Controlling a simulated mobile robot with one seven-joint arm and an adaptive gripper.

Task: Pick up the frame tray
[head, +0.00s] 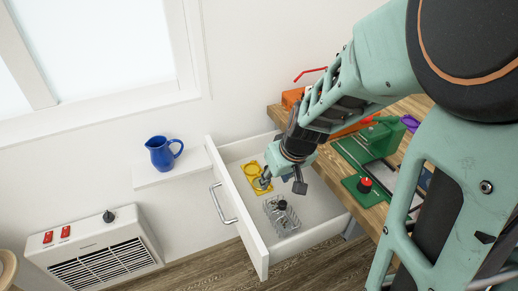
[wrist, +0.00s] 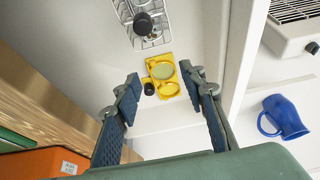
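A yellow tray (head: 252,169) with two round rings lies on the floor of the open white drawer (head: 238,205). The yellow tray also shows in the wrist view (wrist: 171,88), with a pale disc in one ring and a small dark piece beside it. A clear, rack-like tray (head: 287,226) holding a dark knobbed piece lies near it in the drawer; it shows at the top of the wrist view (wrist: 164,40). I cannot tell for certain which one is the frame tray. My gripper (wrist: 161,76) is open and empty, above the drawer, with the yellow tray seen between its fingertips.
The drawer's walls rise around both trays. The wooden counter (head: 350,201) at right bears a green device (head: 380,135) and an orange box (head: 291,97). A blue jug (head: 160,153) stands on a white shelf at left. A heater (head: 100,255) is at lower left.

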